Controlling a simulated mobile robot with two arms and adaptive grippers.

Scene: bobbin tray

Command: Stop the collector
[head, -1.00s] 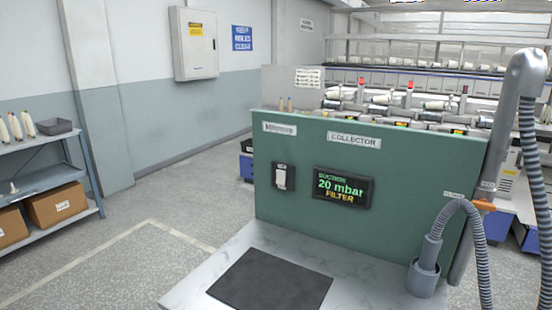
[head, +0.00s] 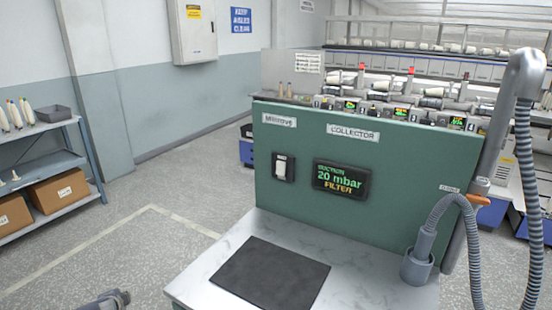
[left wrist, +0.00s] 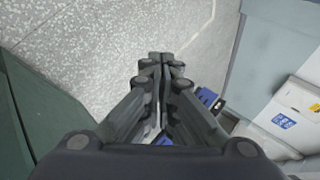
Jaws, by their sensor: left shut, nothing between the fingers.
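The collector (head: 300,145) is a green upright panel labelled COLLECTOR, standing behind a pale marble-like worktop. A white rocker switch (head: 282,168) in a dark frame sits on its left part. A display (head: 342,180) to the right of the switch reads suction 20 mbar, FILTER. My left gripper shows in the left wrist view (left wrist: 160,62), shut and empty, with the floor beyond its fingertips. A grey part of my arm shows at the bottom left of the head view, well apart from the switch. My right gripper is not in view.
A dark mat (head: 270,274) lies on the worktop (head: 205,280). A grey hose (head: 432,222) and a metal pipe (head: 505,120) stand at the right. A shelf (head: 45,165) with boxes stands at the left. The floor between shelf and worktop is clear.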

